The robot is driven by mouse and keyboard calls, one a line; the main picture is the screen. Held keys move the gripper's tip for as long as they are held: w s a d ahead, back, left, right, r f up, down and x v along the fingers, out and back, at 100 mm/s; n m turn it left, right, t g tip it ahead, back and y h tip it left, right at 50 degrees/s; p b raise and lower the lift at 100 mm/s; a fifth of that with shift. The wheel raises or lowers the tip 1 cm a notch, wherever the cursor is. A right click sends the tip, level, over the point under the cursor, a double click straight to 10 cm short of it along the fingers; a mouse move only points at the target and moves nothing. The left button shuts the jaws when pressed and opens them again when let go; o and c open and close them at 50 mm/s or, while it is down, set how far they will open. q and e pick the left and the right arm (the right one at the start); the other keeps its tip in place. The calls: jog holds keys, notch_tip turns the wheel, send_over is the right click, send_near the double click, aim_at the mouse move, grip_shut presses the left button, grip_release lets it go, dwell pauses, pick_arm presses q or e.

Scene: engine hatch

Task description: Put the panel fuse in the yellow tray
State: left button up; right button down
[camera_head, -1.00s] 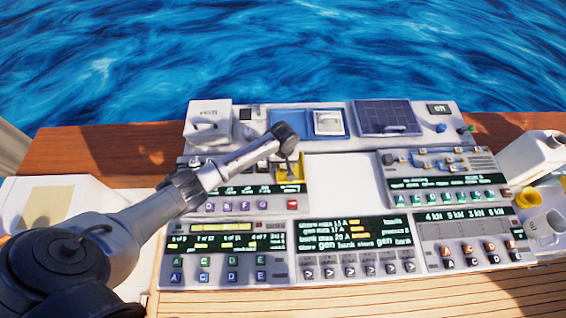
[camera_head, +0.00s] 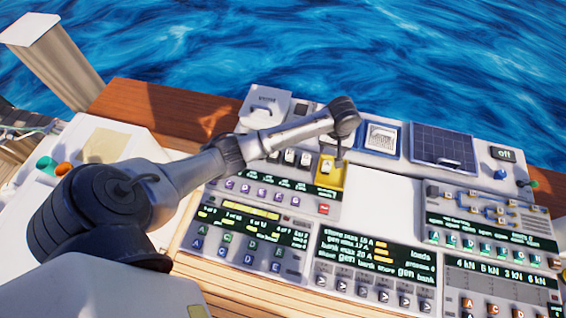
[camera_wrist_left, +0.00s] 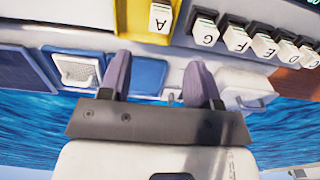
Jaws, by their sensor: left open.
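The yellow tray (camera_head: 329,177) sits on the panel at the right end of a row of white blocks (camera_head: 289,157). In the left wrist view, a white block lettered A (camera_wrist_left: 160,18) stands at the yellow tray (camera_wrist_left: 130,22). It looks like the lettered blocks in the row, and I take it for the panel fuse, though I cannot be sure. My left gripper (camera_head: 340,160) is just above and behind the tray. In the wrist view its two fingers (camera_wrist_left: 160,75) are apart with nothing between them, clear of the block. My right gripper is out of view.
Lettered blocks (camera_wrist_left: 236,38) stand close beside the tray. Behind are a white handled box (camera_head: 264,107), a blue-framed hatch (camera_head: 381,138) and a dark solar panel (camera_head: 443,146). Display panels with buttons fill the front (camera_head: 372,262). A bare white area (camera_head: 375,185) lies right of the tray.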

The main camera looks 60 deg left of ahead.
pick_arm(q)
jog(key=s+d+f+m+t, duration=0.1)
jog(key=s+d+f+m, duration=0.25)
jog(key=s+d, duration=0.35)
jog(key=s+d+f+m+t, duration=0.1)
jog(key=s+d+f+m, duration=0.25)
jog(key=s, duration=0.55)
jog(key=s+r+m, duration=0.2)
jog(key=s, duration=0.5)
jog(key=s+d+r+m+t, duration=0.1)
jog(key=s+r, duration=0.1)
jog(key=s, duration=0.6)
jog(key=shift+s+d+r+m+t, duration=0.15)
jog(key=shift+d+r+m+t, duration=0.15)
jog(key=shift+r+m, duration=0.1)
